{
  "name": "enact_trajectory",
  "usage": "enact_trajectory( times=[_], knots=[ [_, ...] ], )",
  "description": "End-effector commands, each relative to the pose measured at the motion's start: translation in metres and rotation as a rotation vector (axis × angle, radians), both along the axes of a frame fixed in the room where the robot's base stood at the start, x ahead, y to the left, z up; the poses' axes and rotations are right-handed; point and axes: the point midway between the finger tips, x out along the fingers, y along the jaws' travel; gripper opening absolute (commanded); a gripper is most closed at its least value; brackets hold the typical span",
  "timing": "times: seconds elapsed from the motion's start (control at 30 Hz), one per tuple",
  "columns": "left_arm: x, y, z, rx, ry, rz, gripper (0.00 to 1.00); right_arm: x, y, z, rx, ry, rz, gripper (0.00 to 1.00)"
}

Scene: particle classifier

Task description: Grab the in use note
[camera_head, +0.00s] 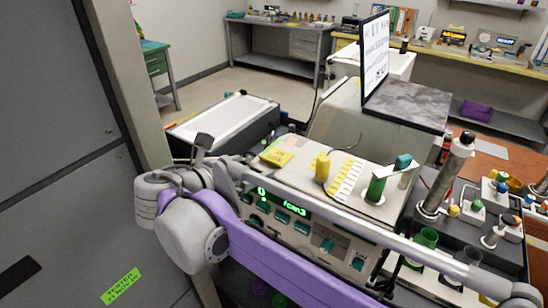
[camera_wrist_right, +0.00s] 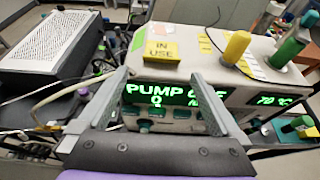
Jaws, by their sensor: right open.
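The yellow in use note (camera_head: 276,157) lies on the top of a beige machine (camera_head: 322,212), near its front left corner. It also shows in the right wrist view (camera_wrist_right: 162,49), with the words "IN USE" facing me. My right gripper (camera_wrist_right: 161,76) is open and empty, its two fingers spread in front of the machine's green "PUMP" display. The note appears just beyond the fingertips, between them and apart from them. In the head view, parts of my right arm and wrist hide most of the gripper. My left gripper is not in view.
A yellow knob (camera_head: 322,167) and a green cylinder (camera_head: 375,188) stand on the machine's top, right of the note. A white-topped box (camera_head: 224,122) stands behind left. A tall grey cabinet (camera_head: 55,160) is at left. Cables (camera_wrist_right: 75,92) run left of the gripper.

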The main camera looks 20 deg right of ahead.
Motion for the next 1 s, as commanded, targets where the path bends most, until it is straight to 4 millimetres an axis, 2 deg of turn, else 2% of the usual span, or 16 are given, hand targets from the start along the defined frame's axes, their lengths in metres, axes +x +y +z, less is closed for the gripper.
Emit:
enact_trajectory(
  times=[0.17,0.4,0.73,1.0],
  knots=[
    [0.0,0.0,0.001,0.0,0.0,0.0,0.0,0.007,-0.012,-0.005,0.001,0.0,-0.003,1.0],
    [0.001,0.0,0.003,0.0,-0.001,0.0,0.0,0.025,-0.039,-0.017,0.001,0.0,-0.003,1.0],
    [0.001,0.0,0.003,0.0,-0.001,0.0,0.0,0.03,-0.044,-0.021,0.003,-0.001,0.0,1.0],
    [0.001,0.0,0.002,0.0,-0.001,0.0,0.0,0.03,-0.044,-0.021,0.003,-0.001,0.0,0.51]
  ],
)
